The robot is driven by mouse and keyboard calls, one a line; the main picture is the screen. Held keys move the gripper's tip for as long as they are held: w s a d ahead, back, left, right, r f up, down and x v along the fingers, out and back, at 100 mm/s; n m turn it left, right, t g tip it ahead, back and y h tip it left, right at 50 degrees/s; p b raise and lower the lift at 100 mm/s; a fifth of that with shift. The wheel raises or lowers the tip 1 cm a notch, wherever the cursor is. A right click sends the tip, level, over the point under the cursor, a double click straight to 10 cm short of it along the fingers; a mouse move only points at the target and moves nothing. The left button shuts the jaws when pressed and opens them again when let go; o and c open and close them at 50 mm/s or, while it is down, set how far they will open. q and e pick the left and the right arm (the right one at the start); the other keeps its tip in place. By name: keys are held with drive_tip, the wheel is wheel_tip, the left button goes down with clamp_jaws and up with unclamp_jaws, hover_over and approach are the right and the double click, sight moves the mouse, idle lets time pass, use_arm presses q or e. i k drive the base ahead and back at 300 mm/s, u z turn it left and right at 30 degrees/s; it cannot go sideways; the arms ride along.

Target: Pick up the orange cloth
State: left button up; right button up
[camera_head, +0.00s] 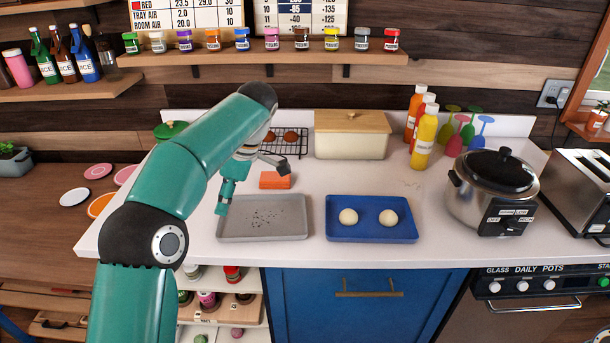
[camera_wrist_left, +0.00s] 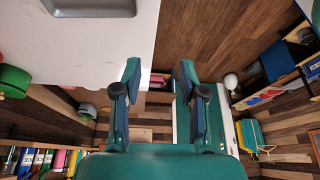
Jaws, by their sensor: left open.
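The orange cloth (camera_head: 275,181) looks like a small folded block. It lies on the white counter behind the grey tray (camera_head: 262,231) and in front of the wire rack. My left gripper (camera_head: 254,190) is open in the head view, with its fingers spread near the left side of the cloth in the picture. I cannot tell its height above the counter or whether it touches the cloth. In the left wrist view my open left gripper (camera_wrist_left: 158,73) has nothing between its fingers, and the cloth does not show there. My right gripper is not in view.
A blue tray (camera_head: 371,233) with two pale dough balls sits to the right. A wire rack (camera_head: 291,143) and a cream bread bin (camera_head: 352,136) stand behind. Sauce bottles (camera_head: 424,137) and a cooker (camera_head: 493,190) are farther right. The counter right of the cloth is clear.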

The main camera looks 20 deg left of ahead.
sight(269, 180)
drive_tip(key=z, duration=0.05)
drive_tip(key=k, duration=0.4)
drive_tip(key=z, duration=0.45)
drive_tip(key=i, duration=1.45)
drive_tip(key=u, duration=0.45)
